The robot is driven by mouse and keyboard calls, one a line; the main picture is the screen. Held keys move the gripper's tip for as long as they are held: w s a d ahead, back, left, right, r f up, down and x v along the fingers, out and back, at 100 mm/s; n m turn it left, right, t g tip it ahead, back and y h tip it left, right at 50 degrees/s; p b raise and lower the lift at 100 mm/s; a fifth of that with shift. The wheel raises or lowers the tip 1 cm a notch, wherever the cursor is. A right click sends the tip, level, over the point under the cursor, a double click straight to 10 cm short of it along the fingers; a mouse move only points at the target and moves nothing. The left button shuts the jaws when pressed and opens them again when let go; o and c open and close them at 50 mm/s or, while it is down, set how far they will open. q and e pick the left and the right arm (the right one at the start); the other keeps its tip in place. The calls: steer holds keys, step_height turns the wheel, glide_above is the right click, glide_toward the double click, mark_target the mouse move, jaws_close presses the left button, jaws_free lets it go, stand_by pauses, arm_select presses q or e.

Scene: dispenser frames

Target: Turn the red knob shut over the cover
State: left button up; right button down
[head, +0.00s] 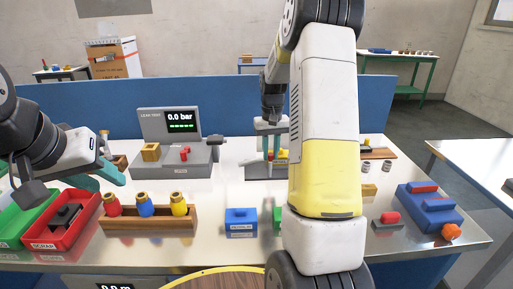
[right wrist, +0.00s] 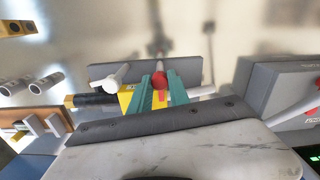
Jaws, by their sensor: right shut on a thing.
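The red knob (right wrist: 160,78) shows in the right wrist view between the two teal fingers of my right gripper (right wrist: 160,92), which is shut on it. Beside it are a yellow part (right wrist: 125,99) and a pale round post (right wrist: 117,74), in front of a grey plate (right wrist: 188,70). I cannot tell which part is the cover. In the head view my right gripper (head: 268,135) points down over the grey fixture base (head: 262,174), partly hidden by my right arm. My left gripper (head: 108,172) hangs over the left of the table, away from the fixture; its finger gap is unclear.
A grey leak tester (head: 160,125) reading 0.0 bar stands left of the fixture. A red scrap tray (head: 35,245) and a wooden rack (head: 150,222) with coloured bottles stand at front left. A blue block (head: 241,220) is at front middle, a larger blue fixture (head: 430,205) at right.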

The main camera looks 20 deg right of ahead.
mark_target(271, 154)
steer(key=shift+r, duration=0.1)
steer(key=c, duration=1.2)
jaws_free()
steer(key=shift+c, duration=0.2)
step_height(271, 154, up, 8)
steer(key=shift+f, duration=0.15)
